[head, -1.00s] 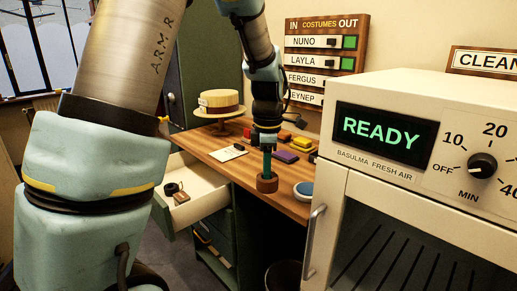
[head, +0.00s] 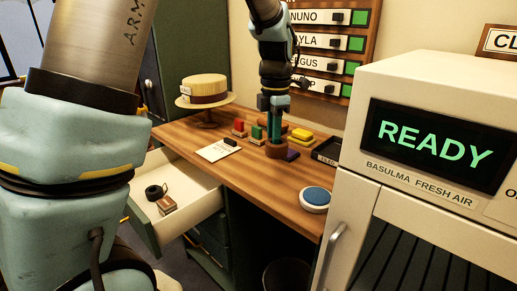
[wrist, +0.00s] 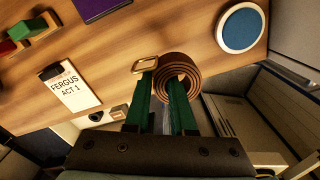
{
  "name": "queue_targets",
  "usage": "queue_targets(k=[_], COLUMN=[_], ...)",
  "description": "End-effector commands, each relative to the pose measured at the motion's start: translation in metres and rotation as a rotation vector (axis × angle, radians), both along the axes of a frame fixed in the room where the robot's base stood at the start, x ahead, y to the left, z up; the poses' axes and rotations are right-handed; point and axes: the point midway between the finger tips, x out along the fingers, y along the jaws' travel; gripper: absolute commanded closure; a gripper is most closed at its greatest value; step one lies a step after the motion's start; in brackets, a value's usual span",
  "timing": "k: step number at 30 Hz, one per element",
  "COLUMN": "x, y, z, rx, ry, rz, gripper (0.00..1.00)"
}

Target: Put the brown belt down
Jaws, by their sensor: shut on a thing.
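The brown belt is a rolled leather coil with a brass-coloured buckle (wrist: 146,65). In the wrist view the belt (wrist: 180,70) sits at the tips of my gripper's green fingers. In the head view the belt (head: 277,152) shows at the lower end of my gripper (head: 275,141), over the wooden table (head: 245,168). My gripper (wrist: 163,82) is shut on the belt. In the wrist view the belt overlaps the table's front edge. I cannot tell how far it is above the table.
A blue round pad (head: 315,197) lies right of the belt. A "FERGUS ACT 1" card (head: 219,150), coloured blocks (head: 257,132) and a straw hat on a stand (head: 206,91) are left. The open drawer (head: 178,200) holds small items. A white cabinet (head: 430,130) stands right.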

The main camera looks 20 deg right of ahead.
Motion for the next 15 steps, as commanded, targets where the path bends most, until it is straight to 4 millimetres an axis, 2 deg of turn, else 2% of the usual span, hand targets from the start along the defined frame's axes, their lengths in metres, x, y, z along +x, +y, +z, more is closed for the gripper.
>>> queue_targets(k=[6,11,15], x=[-0.001,0.0,-0.001], y=[0.001,0.001,0.001], z=[-0.038,-0.053,-0.073], rx=[0.003,0.002,0.004], ry=[0.003,0.002,0.003], rz=[0.0,0.0,0.0], gripper=[1.0,1.0,1.0])
